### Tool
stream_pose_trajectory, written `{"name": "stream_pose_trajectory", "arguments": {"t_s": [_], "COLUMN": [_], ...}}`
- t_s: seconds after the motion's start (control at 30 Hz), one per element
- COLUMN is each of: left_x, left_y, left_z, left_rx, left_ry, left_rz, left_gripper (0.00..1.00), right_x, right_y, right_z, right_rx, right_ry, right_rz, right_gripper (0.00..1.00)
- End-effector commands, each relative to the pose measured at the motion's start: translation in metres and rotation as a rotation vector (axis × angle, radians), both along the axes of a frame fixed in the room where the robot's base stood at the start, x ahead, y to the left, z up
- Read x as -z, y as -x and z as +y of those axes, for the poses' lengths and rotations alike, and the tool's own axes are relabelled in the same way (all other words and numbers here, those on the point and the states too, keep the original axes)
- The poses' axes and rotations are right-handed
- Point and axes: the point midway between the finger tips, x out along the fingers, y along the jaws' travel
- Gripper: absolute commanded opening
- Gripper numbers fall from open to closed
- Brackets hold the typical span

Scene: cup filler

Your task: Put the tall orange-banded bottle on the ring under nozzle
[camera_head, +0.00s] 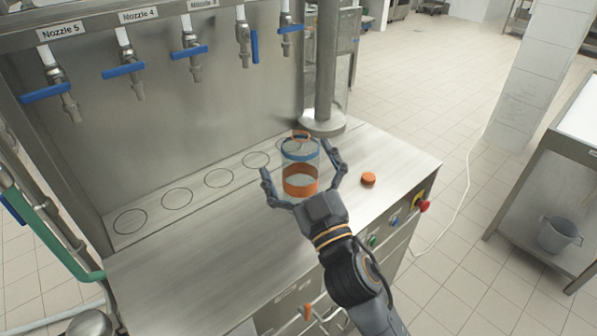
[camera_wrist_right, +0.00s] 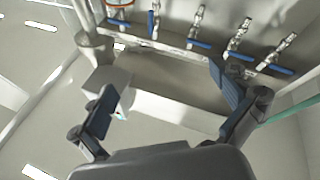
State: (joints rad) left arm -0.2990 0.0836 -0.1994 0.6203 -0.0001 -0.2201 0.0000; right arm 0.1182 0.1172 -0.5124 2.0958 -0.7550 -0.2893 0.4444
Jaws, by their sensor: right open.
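The clear bottle with a wide orange band (camera_head: 300,181) and a blue rim stands upright on the steel counter near its right end. My right gripper (camera_head: 298,161) is open in the head view, one finger to each side of the bottle, with visible gaps. Its open fingers also show in the right wrist view (camera_wrist_right: 168,98), where I cannot clearly make out the bottle. Dark-outlined rings (camera_head: 219,178) run leftward along the counter. A nozzle (camera_head: 288,36) hangs at the row's right end. My left gripper is not in view.
Several blue-handled nozzles (camera_head: 191,58) hang along the back wall. A steel column (camera_head: 322,118) stands behind the bottle. An orange cap (camera_head: 368,179) lies to its right. A red button (camera_head: 424,206) is on the counter's front. The counter's front left is clear.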

Motion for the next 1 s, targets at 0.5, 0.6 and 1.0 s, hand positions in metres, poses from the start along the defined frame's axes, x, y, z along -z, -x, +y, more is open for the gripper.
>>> {"name": "stream_pose_trajectory", "arguments": {"t_s": [0.5, 0.6, 1.0], "left_x": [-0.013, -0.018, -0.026], "left_y": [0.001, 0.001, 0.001], "left_z": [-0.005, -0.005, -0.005], "left_rx": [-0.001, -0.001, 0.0], "left_ry": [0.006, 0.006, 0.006], "left_rz": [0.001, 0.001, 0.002], "left_gripper": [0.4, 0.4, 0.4], "right_x": [0.092, 0.092, 0.095], "right_y": [-0.01, -0.03, -0.072], "right_z": [-0.035, -0.031, -0.025], "right_rx": [0.116, 0.116, 0.115], "right_ry": [-0.275, -0.274, -0.274], "right_rz": [0.461, 0.46, 0.46], "right_gripper": [1.0, 1.0, 1.0]}}
